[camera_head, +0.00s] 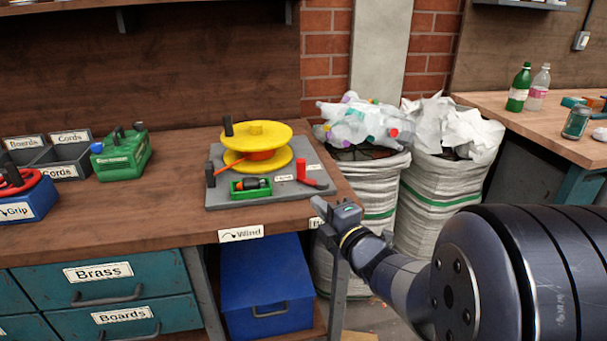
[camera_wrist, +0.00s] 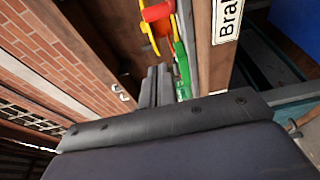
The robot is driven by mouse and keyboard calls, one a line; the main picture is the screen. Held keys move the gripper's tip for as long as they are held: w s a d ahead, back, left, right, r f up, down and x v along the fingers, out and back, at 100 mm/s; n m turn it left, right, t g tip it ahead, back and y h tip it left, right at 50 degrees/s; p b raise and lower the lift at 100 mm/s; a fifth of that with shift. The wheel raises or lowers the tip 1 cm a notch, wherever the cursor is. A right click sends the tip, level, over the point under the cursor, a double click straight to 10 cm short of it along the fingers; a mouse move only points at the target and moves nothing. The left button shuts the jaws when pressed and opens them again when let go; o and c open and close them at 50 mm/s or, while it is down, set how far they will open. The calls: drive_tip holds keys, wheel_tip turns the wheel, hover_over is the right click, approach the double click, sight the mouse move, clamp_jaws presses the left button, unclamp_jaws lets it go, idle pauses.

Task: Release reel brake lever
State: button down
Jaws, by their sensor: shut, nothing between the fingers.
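A yellow reel (camera_head: 258,133) with a red-orange core stands on a grey board (camera_head: 222,196) on the bench. A label (camera_wrist: 228,22) there reads "Bra", the rest cut off.
A black crank knob (camera_head: 228,126) rises from the reel. A small green tray (camera_head: 250,188) sits on the board's front. A green device (camera_head: 122,154) and blue box (camera_head: 28,203) stand left. Sacks (camera_head: 375,185) stand right of the bench. Bare bench lies left of the board.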

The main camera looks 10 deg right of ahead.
drive_tip(key=b+x, duration=0.1)
drive_tip(key=x, duration=0.9)
drive_tip(key=shift+w+a+f, duration=0.1)
drive_tip(key=shift+f, duration=0.05)
drive_tip(key=shift+w+d, duration=0.75)
drive_tip(key=shift+w, duration=0.3)
drive_tip(key=shift+w+d, duration=0.3)
drive_tip(key=shift+w, duration=0.3)
